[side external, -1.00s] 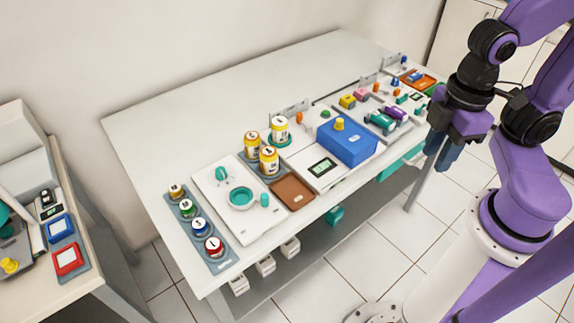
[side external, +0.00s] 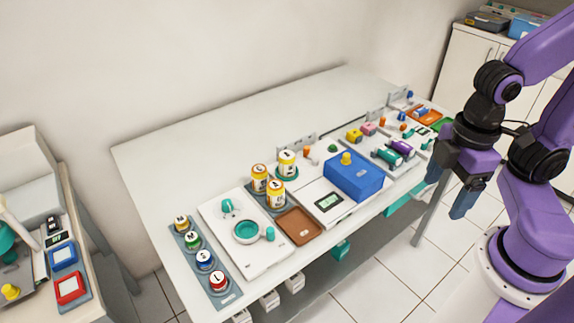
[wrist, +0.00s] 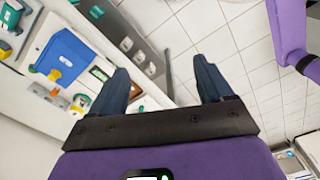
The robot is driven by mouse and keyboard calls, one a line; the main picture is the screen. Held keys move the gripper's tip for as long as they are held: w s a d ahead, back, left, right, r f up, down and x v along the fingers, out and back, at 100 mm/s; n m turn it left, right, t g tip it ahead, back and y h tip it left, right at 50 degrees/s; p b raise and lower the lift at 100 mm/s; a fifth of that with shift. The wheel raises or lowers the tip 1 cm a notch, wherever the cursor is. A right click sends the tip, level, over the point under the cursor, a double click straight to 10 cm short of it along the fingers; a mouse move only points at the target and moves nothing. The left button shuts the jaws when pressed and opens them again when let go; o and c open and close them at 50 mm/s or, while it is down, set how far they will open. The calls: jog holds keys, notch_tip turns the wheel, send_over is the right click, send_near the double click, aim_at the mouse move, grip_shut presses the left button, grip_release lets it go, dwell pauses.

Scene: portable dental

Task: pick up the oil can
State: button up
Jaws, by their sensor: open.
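Three yellow cans with white lids stand upright in a cluster near the middle of the worktable in the side external view: one at left (side external: 260,180), one at the back right (side external: 287,164) and one in front (side external: 276,195). Their lid marks are too small to read, so I cannot tell which is the oil can. My gripper (side external: 449,190) is open and empty, well to the right of the cans, off the table's front edge. In the wrist view my gripper (wrist: 160,70) has nothing between its fingers.
A blue box (side external: 353,177) with a yellow knob stands between the cans and my gripper. A brown tray (side external: 299,227) lies in front of the cans. Several small jars stand in a holder (side external: 226,299) at left. The back of the table (side external: 240,125) is clear.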

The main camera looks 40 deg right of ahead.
jog(key=n, duration=0.5)
send_over(287, 154)
notch_tip(287, 154, down, 4)
notch_tip(287, 154, down, 11)
jog(key=shift+w+a+r, duration=0.1)
jog(key=shift+w+a, duration=0.05)
jog(key=shift+s+f, duration=0.2)
jog(key=shift+f, duration=2.75)
jog(key=c, duration=1.2)
